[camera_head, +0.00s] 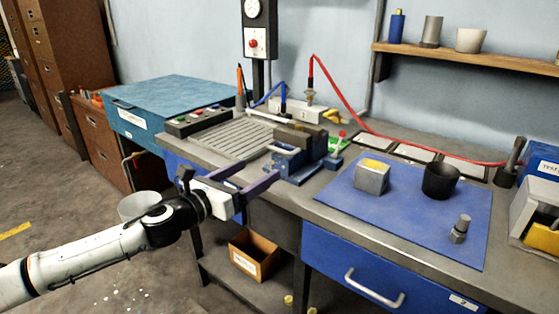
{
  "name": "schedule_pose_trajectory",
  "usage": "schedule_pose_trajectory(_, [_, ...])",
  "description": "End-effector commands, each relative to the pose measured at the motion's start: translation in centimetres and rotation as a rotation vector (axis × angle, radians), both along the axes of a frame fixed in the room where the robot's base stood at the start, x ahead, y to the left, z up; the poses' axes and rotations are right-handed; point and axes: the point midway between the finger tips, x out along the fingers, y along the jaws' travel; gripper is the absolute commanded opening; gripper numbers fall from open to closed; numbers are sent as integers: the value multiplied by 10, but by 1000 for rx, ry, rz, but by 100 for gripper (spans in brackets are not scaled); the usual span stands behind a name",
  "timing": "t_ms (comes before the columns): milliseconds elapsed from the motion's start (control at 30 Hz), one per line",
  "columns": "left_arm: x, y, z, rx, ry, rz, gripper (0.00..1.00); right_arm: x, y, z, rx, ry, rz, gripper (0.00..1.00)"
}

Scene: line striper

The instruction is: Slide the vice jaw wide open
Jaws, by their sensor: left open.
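The vice (297,158) is a dark and blue block on the workbench, at the right end of a grooved metal plate. A pale bar handle (284,150) shows on its front left side. I cannot tell how far apart its jaws are. My left gripper (256,171) comes in from the lower left with its two dark fingers spread and nothing between them. Its fingertips are in front of the bench edge, just left of and below the vice in the picture. I cannot tell whether a finger touches it. My right gripper is not in view.
A blue mat (410,215) on the right holds a metal block (372,177), a black cup (440,181) and a bolt (460,229). A red-knobbed lever (341,139) and a red hose (345,97) are behind the vice. A cardboard box (255,255) sits on the lower shelf.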

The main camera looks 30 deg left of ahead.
Motion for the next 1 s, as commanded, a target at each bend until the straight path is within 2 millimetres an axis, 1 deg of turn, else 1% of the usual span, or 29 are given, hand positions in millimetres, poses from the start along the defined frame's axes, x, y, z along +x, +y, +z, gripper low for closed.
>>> schedule_pose_trajectory(33, [3,1,9,64,-21,-8,78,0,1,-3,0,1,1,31])
schedule_pose_trajectory(100, [6,1,17,108,-36,-12,78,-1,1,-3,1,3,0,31])
schedule_pose_trajectory(200, [11,2,19,117,-38,-11,78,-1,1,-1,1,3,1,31])
schedule_pose_trajectory(367, [25,1,20,112,-39,-9,78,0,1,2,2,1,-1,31])
schedule_pose_trajectory(700, [69,-2,20,106,-37,-8,78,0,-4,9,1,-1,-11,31])
schedule_pose_trajectory(900, [93,-5,18,108,-34,-9,78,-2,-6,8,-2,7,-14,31])
schedule_pose_trajectory(1000, [101,-5,17,108,-33,-9,78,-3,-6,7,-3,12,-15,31])
